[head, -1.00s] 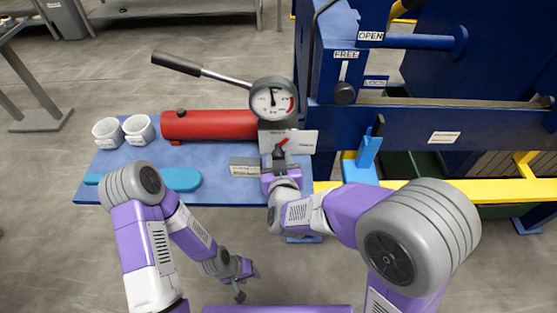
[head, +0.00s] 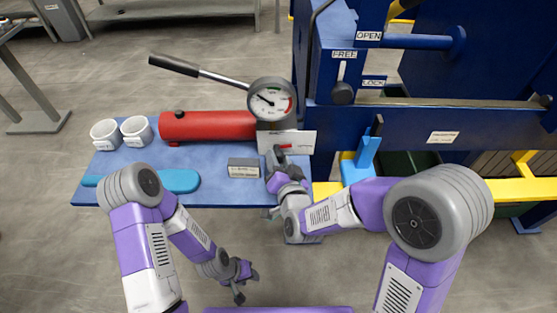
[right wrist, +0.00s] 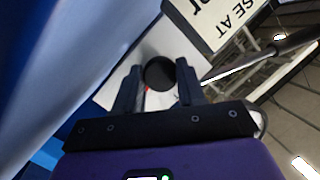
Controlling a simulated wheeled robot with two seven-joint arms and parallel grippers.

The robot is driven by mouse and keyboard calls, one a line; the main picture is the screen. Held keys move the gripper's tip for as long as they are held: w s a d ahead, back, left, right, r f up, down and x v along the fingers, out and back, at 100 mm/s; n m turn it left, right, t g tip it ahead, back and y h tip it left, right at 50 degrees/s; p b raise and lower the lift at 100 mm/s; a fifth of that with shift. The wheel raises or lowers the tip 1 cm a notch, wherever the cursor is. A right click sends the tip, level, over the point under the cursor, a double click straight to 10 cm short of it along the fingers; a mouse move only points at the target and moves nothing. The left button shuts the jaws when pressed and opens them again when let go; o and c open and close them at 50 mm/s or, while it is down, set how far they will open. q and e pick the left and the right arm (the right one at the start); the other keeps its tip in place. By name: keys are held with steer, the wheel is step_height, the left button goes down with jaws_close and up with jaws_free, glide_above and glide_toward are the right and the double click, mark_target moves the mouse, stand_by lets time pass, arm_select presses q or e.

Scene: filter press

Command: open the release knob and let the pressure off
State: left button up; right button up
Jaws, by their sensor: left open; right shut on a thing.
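The release knob is black and round with a red pointer. In the right wrist view the knob (right wrist: 159,73) sits between the two fingers of my right gripper (right wrist: 158,88). In the head view my right gripper (head: 276,153) is shut on it, hiding most of it; the red pointer (head: 285,146) lies nearly level, to the right. The pressure gauge (head: 270,99) stands above, its needle pointing up and left. The red pump cylinder (head: 208,126) with its long black-gripped lever (head: 174,65) is to the left. My left gripper (head: 245,283) is open and empty, low in the view.
Two white cups (head: 137,130), a light-blue flat piece (head: 181,181) and a small grey labelled block (head: 243,168) are on the blue bench (head: 225,194). The blue press frame (head: 390,130) with its FREE/LOCK lever (head: 342,93) and a yellow rail (head: 515,190) bound the right side.

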stand_by(0.3)
steer(key=o, duration=0.8)
